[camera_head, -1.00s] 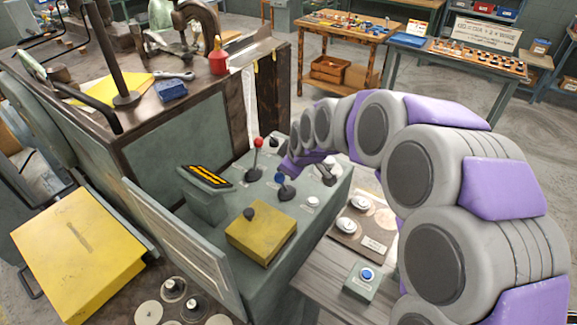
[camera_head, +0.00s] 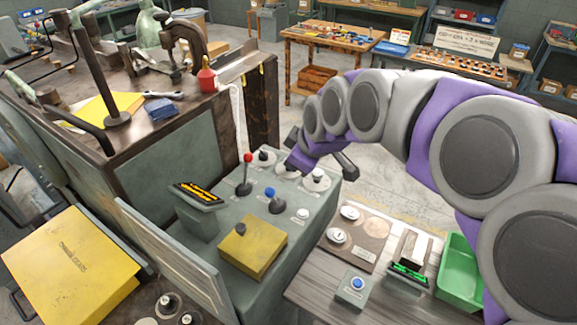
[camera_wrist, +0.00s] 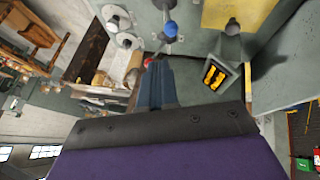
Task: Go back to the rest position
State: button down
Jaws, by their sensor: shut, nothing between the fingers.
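My gripper (camera_wrist: 156,68) shows in the wrist view with its blue-grey fingers together and nothing between them. My purple and grey arm arches in from the right of the head view, its end hanging above the far right part of the control console (camera_head: 209,255). On the console are a red-knobbed lever (camera_head: 248,158), a blue-knobbed lever (camera_head: 270,193), several grey knobs and a small display (camera_head: 196,194) with orange lines. In the wrist view, the blue knob (camera_wrist: 170,28) and the display (camera_wrist: 217,74) lie beyond the fingers.
A yellow box (camera_head: 253,248) sits on the console. A side table (camera_head: 325,292) holds a blue button box (camera_head: 354,288) and a green bin (camera_head: 461,270) beside my arm. The large machine (camera_head: 190,140) fills the left. Open floor lies behind the arm, before the workbench (camera_head: 346,47).

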jog(key=shift+v, duration=0.8)
jog(key=s+d+f+m+g+h, duration=0.1)
jog(key=s+d+f+m+g, duration=0.1)
jog(key=s, duration=0.8)
jog(key=s+d+f+m+g+h, duration=0.1)
jog(key=s+d+f+m+g, duration=0.2)
jog(key=s, duration=0.8)
jog(key=s+d+f+m+g+h, duration=0.1)
jog(key=s+d+f+m+g, duration=0.1)
jog(key=s+f+m, duration=0.4)
jog(key=s+d+m, duration=0.1)
jog(key=s, duration=0.4)
jog(key=shift+d+f, duration=0.3)
jog(key=shift+d, duration=0.05)
